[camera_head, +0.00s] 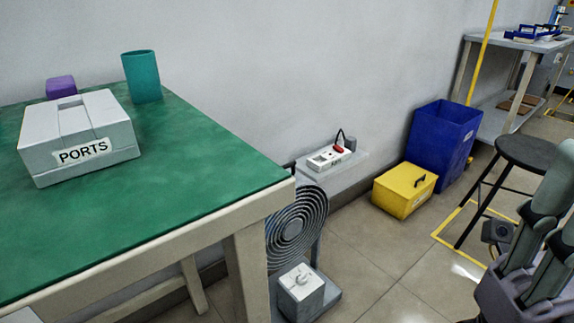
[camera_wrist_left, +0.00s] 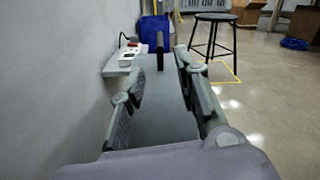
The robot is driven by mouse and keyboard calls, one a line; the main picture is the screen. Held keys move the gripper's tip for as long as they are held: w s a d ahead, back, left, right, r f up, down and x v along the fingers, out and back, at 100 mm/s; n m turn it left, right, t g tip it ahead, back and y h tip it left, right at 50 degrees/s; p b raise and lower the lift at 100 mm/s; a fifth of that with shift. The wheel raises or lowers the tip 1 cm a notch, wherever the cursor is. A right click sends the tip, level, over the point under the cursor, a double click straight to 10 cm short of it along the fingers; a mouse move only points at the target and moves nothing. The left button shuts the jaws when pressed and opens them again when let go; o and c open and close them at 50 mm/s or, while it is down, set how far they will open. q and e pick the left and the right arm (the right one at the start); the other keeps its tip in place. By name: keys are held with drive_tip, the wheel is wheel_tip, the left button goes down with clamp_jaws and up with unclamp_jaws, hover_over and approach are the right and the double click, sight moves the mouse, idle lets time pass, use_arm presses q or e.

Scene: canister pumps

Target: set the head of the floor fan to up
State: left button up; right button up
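The floor fan (camera_head: 293,228) stands low beside the green-topped table in the head view. Its round dark grille faces out to the front, and the table corner and leg hide its left side. I cannot tell its exact tilt. My left gripper (camera_wrist_left: 165,95) shows only in the left wrist view; its two fingers are apart. A plain grey surface with a dark upright piece shows between and beyond them; I cannot tell what it is. My right gripper (camera_head: 540,265) is at the lower right of the head view, away from the fan, partly cut off.
A wall shelf (camera_head: 345,164) holds a power strip (camera_head: 328,158). A yellow box (camera_head: 404,190), blue bin (camera_head: 442,142) and stool (camera_head: 528,153) stand to the right. The table (camera_head: 200,185) fills the left.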

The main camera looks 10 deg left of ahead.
sight(286, 167)
use_arm(q)
drive_tip(key=b+x, duration=0.2)
drive_tip(key=x, duration=1.3)
drive_tip(key=shift+c, duration=0.2)
clamp_jaws()
drive_tip(key=shift+f, duration=0.1)
